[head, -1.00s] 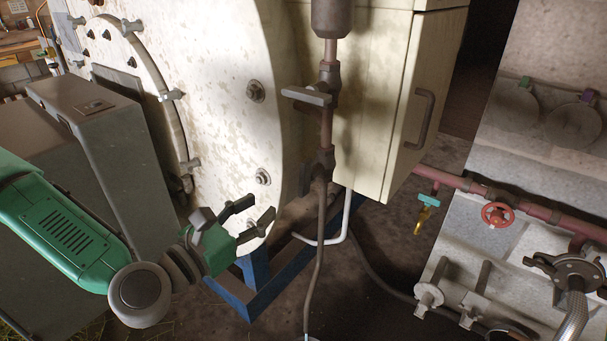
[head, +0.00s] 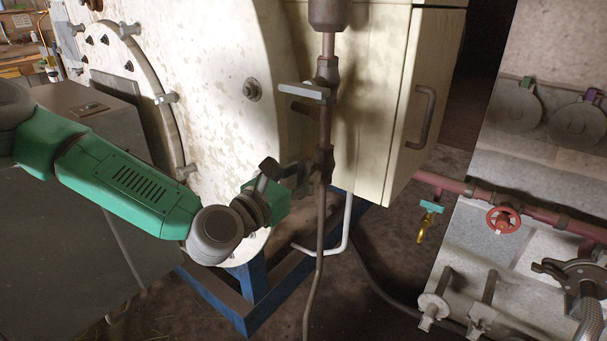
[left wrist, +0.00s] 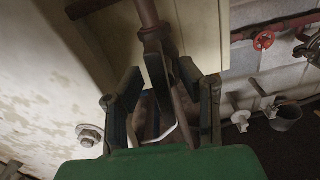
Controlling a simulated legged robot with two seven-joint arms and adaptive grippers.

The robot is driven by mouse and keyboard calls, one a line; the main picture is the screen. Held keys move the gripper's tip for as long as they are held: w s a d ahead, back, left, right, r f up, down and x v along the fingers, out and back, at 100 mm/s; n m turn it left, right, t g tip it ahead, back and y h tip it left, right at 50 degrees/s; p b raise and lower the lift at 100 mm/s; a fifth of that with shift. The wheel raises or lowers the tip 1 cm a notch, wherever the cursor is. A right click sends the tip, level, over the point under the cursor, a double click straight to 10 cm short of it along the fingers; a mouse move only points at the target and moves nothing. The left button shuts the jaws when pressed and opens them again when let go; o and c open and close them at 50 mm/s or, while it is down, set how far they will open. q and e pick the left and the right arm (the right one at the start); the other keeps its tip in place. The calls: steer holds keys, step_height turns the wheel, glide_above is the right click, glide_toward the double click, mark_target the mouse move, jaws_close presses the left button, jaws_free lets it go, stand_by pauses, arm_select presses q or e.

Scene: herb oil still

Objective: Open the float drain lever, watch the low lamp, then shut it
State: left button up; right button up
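A flat grey lever (head: 304,91) sticks out to the left from a valve on the brown vertical pipe (head: 327,125); I take it for the float drain lever. It lies roughly level. My left gripper (head: 287,172) is below the lever, just left of the pipe's lower fitting (head: 323,162). In the left wrist view my left gripper (left wrist: 164,100) is open, its fingers apart with the pipe's lower part (left wrist: 158,75) showing between and beyond them. Contact cannot be told. I see no low lamp. My right gripper is out of view.
The large pale vessel (head: 210,80) stands left of the pipe, the cream cabinet (head: 385,90) behind it. A blue frame (head: 250,290) and a dark hose (head: 317,260) are below. At right are a red valve wheel (head: 503,220) and a teal-handled tap (head: 431,206).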

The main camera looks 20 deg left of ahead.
arm_select(q)
steer(key=shift+w, duration=0.25)
steer(key=c, duration=0.6)
steer(key=shift+d, duration=0.1)
jaws_close()
